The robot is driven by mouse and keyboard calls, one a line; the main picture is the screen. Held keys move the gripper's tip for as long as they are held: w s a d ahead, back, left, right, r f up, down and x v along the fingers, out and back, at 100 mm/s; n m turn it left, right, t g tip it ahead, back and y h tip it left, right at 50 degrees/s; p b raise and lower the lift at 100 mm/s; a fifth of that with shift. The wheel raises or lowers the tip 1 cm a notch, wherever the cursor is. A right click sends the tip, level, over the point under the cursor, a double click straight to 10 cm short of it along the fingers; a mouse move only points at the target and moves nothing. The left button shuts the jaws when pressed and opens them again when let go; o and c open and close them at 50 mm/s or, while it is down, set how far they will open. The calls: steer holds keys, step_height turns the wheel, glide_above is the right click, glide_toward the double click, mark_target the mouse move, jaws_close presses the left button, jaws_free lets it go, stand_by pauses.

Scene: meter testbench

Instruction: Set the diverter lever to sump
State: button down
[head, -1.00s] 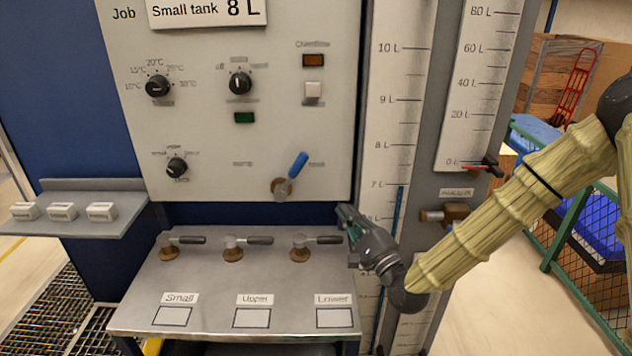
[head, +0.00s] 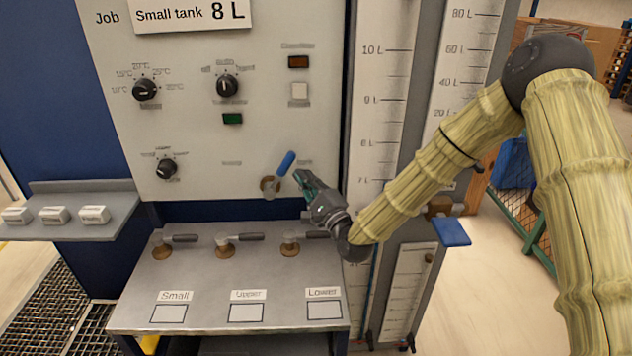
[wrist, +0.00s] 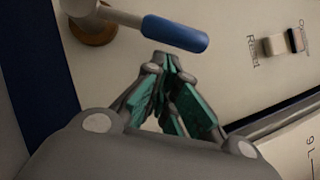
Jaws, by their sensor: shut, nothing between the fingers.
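The diverter lever (head: 287,163) has a blue handle and a round brass-coloured base on the lower right of the grey panel. Its handle tilts up and to the right. It also shows close up in the wrist view (wrist: 175,33), with its blue grip just beyond my fingertips. My gripper (head: 299,177) is shut and empty, just right of the handle and slightly below its tip. In the wrist view, the fingertips (wrist: 165,58) appear close to the blue grip; I cannot tell whether they touch it. The labels either side of the lever are too blurred to read.
Three valve levers (head: 290,243) stand on the steel bench (head: 200,275) below the panel. Tall level gauges (head: 385,90) stand to the right, behind my arm. A side shelf (head: 90,225) is at the left.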

steer(key=shift+w+a+r, duration=0.15)
steer(key=shift+a+r, duration=0.1)
steer(key=shift+a, duration=0.2)
steer(key=shift+a+r, duration=0.1)
steer(key=shift+r, duration=0.05)
